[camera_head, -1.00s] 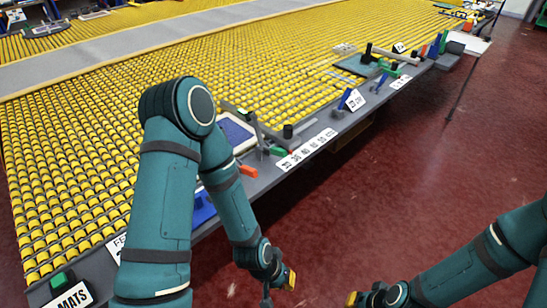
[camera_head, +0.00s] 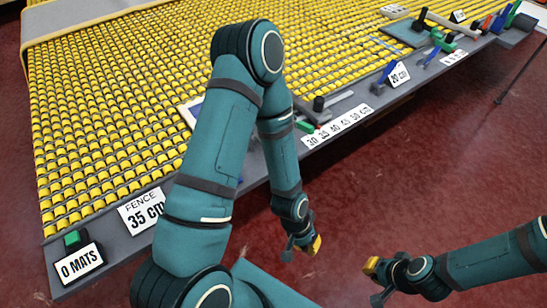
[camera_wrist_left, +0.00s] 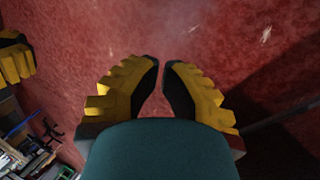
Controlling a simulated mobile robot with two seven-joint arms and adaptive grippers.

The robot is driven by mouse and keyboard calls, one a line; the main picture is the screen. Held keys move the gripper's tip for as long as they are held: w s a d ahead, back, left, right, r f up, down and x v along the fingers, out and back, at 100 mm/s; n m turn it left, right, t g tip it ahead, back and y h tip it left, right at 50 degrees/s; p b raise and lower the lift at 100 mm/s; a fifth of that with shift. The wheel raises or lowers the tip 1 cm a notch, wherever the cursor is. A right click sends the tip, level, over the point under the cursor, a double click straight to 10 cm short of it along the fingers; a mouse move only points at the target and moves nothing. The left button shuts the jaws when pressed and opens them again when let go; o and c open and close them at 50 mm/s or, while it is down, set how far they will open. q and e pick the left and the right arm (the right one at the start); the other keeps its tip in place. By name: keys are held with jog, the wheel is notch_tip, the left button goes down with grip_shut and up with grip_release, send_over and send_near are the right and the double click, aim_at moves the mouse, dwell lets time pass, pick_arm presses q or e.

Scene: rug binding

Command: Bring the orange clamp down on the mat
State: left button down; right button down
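My left gripper (camera_head: 314,245) hangs over the red floor in front of the table, with nothing in it. In the left wrist view its two yellow fingers (camera_wrist_left: 162,78) stand apart with a gap between the tips. My right gripper (camera_head: 371,267) is also over the floor, to the right; its finger opening cannot be made out. A corner of a mat with a pale edge (camera_head: 187,112) shows on the table behind my left arm. The orange clamp is not visible now; my left arm covers that part of the table edge.
The yellow roller table (camera_head: 110,125) fills the left and back. Its grey front ledge (camera_head: 345,103) carries number signs, a "FENCE 35 cm" sign (camera_head: 143,211), a "0 MATS" sign (camera_head: 80,263) and several tools. The red floor (camera_head: 440,150) in front is clear.

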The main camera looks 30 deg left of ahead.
pick_arm(q)
jog(key=s+a+f+m+g+y, duration=0.2)
jog(key=s+f+m+g+y, duration=0.3)
jog(key=s, duration=0.4)
jog(key=w+a+r+m+g+y, duration=0.1)
jog(key=a+r+m+g+y, duration=0.15)
jog(key=a+m+y, duration=0.65)
jog(key=w+r+m+t+y, duration=0.4)
jog(key=w+r+t+y, duration=0.1)
jog(key=w+t, duration=0.3)
jog(key=w+r+m+t+y, duration=0.4)
jog(key=w+r+t+y, duration=0.1)
jog(key=w+t, duration=0.3)
jog(key=shift+w+d+r+m+t+y, duration=0.25)
jog(key=shift+w+r+m+t+y, duration=0.15)
jog(key=shift+w+y, duration=0.25)
jog(key=x, duration=1)
jog(key=shift+f, duration=0.1)
